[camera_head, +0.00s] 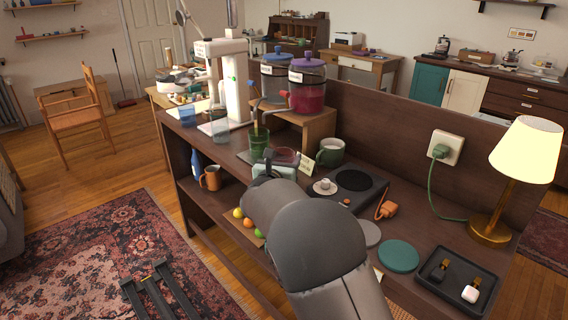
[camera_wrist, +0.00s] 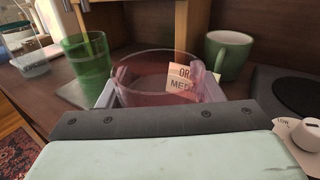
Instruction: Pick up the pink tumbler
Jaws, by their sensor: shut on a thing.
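The pink tumbler (camera_wrist: 150,68) is a see-through pink glass, upright in the middle of the wrist view. My gripper (camera_wrist: 158,90) is shut on it, with a pale finger on either side. The gripper's dark bar hides the tumbler's lower part, so I cannot tell whether its base touches the counter. In the head view the tumbler (camera_head: 286,156) shows just beyond my gripper (camera_head: 276,164), partly hidden by my arm.
A green glass (camera_head: 259,146) stands close left of the tumbler and a green mug (camera_head: 329,152) to the right. A small card (camera_head: 306,164) stands close behind it. A wooden stand (camera_head: 310,126) with drink dispensers is behind. A hotplate (camera_head: 353,181) lies right.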

